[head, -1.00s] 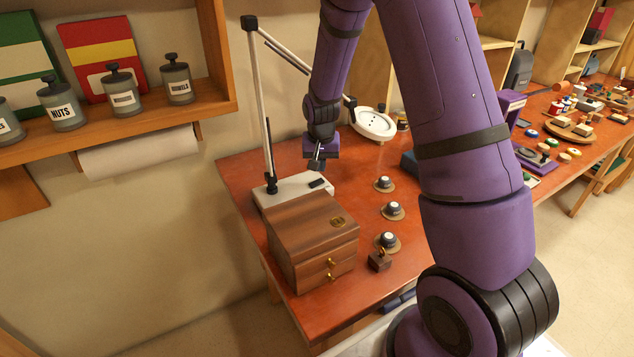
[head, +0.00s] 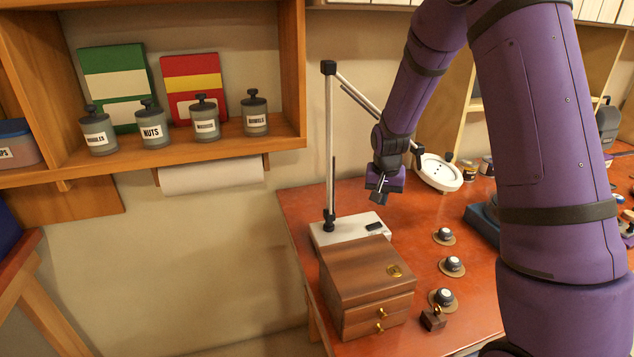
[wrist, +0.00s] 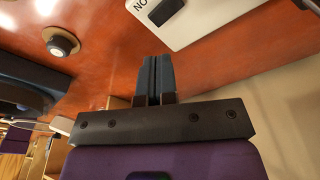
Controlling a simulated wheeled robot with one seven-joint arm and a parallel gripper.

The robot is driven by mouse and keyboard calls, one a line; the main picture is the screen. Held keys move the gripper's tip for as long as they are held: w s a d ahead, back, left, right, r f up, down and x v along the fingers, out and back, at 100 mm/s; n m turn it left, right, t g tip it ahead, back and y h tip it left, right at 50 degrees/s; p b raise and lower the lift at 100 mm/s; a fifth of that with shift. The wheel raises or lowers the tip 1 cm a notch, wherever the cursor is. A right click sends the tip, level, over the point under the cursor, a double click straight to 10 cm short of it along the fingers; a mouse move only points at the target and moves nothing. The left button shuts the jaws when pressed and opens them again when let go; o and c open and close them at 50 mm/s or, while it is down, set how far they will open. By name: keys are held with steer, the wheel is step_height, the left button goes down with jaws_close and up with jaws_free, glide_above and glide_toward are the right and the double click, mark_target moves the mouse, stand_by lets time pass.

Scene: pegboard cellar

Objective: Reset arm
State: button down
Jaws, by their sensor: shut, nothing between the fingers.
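My gripper (head: 379,197) is at the end of my purple arm, above the red-brown bench top near the lamp base. Its two fingers also show in the wrist view (wrist: 154,78), pressed together with nothing between them. It appears apart from everything on the bench. My forearm covers part of the bench on the right in the head view.
A white lamp (head: 349,229) with a tall post stands just left of my gripper. A wooden box with drawers (head: 364,283) is in front. Several dark knobs on round bases (head: 444,236) line the bench. A shelf (head: 160,158) with labelled jars is at left.

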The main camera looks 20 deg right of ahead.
steer(key=s+a+r+n+t, duration=0.1)
steer(key=s+a+r, duration=0.1)
steer(key=s+r, duration=0.55)
steer(key=s+a+r+n+t, duration=0.1)
steer(key=s+a+r+n, duration=0.2)
steer(key=r, duration=0.8)
steer(key=s+a+r+n, duration=0.1)
steer(key=s+r, duration=0.3)
steer(key=s, duration=0.7)
steer(key=s+a+r+n+t, duration=0.1)
steer(key=s+r, duration=0.3)
steer(key=s, duration=0.7)
steer(key=shift+a+t+y, duration=0.3)
steer(key=shift+a+y, duration=0.1)
steer(key=shift+a, duration=0.3)
steer(key=shift+w, duration=0.1)
